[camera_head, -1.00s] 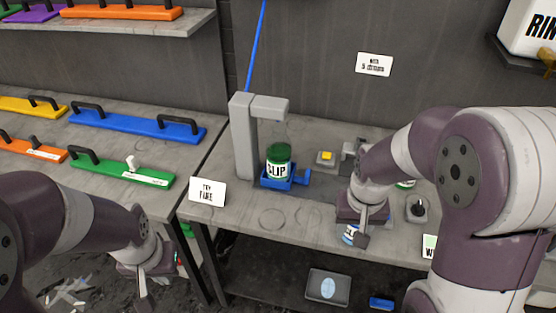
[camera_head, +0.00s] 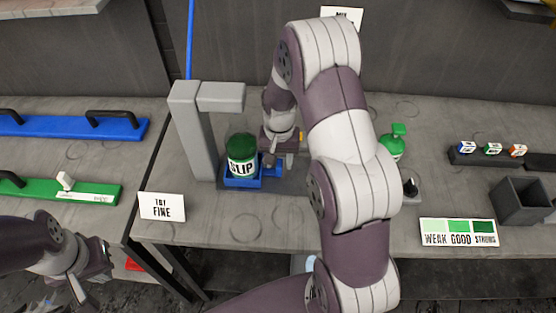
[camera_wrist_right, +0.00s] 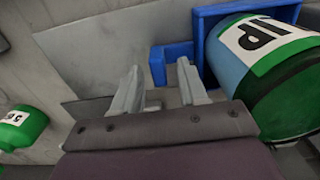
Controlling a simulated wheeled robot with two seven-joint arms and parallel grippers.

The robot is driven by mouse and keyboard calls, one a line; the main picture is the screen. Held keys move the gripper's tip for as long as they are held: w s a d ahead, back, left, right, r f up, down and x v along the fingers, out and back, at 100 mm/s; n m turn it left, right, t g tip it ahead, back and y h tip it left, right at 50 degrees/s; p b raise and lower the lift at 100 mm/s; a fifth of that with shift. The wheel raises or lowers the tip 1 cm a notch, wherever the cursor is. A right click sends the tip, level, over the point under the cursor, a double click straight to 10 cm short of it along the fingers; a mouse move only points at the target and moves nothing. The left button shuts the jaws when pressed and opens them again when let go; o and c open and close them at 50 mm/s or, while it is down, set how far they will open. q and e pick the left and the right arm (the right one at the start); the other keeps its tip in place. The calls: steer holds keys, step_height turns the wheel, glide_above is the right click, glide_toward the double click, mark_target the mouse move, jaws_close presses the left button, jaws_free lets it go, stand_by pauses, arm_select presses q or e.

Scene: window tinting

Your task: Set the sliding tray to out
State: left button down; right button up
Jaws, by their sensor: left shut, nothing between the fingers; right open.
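The blue sliding tray (camera_head: 240,183) sits at the foot of a grey stand (camera_head: 193,130) and holds a green bottle labelled SLIP (camera_head: 241,154). In the right wrist view the tray (camera_wrist_right: 203,25) is at upper right, with a small blue handle block (camera_wrist_right: 158,66) on its near side. My right gripper (camera_wrist_right: 160,85) is open, its fingertips close to that block; I cannot tell if they touch it. In the head view the right gripper (camera_head: 270,163) is just right of the tray, partly hidden by its arm. My left gripper (camera_head: 88,290) is shut and empty at lower left, far from the tray.
A "TRY FINE" card (camera_head: 162,207) stands at the bench's front left. A green spray bottle (camera_head: 392,142), a black knob (camera_head: 410,187), a WEAK/GOOD/STRONG card (camera_head: 458,232) and a grey bin (camera_head: 520,200) are to the right. The bench before the tray is clear.

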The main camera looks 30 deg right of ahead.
steer(key=shift+f, duration=0.55)
steer(key=shift+s+f, duration=0.25)
